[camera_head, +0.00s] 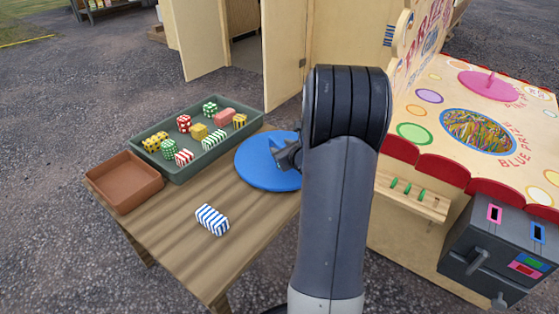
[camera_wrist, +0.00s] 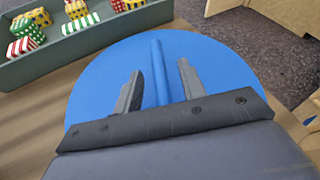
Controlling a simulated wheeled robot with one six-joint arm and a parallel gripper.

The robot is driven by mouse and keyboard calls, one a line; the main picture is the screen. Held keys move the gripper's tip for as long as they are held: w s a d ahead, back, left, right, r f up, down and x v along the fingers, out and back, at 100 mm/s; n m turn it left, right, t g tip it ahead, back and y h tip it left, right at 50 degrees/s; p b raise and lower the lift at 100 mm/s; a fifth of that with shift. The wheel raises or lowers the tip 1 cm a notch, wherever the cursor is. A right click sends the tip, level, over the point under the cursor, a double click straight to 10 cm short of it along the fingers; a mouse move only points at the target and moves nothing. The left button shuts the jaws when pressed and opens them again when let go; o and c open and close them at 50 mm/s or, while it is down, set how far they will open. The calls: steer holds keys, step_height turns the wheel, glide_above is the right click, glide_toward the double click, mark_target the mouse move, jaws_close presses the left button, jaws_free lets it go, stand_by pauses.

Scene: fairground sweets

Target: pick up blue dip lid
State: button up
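The blue dip lid (camera_head: 262,178) is a flat round blue disc lying on the wooden table, partly hidden behind my arm in the head view. It fills much of the wrist view (camera_wrist: 98,88), with a raised blue bar handle (camera_wrist: 157,58) across its middle. My gripper (camera_head: 287,154) is over the lid. In the wrist view, my gripper (camera_wrist: 160,68) is open, with one finger on each side of the handle and a gap on both sides. I cannot tell whether the fingertips touch the disc.
A green tray (camera_head: 178,177) of patterned sweets and an empty brown tray (camera_head: 112,203) stand left of the lid. A blue-striped block (camera_head: 212,219) lies near the table's front. The painted stall counter (camera_head: 440,92), with a pink lid (camera_head: 489,86), is to the right.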

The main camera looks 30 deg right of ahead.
steer(key=shift+c, duration=0.6)
jaws_close()
steer(key=shift+r, duration=0.1)
stand_by(0.7)
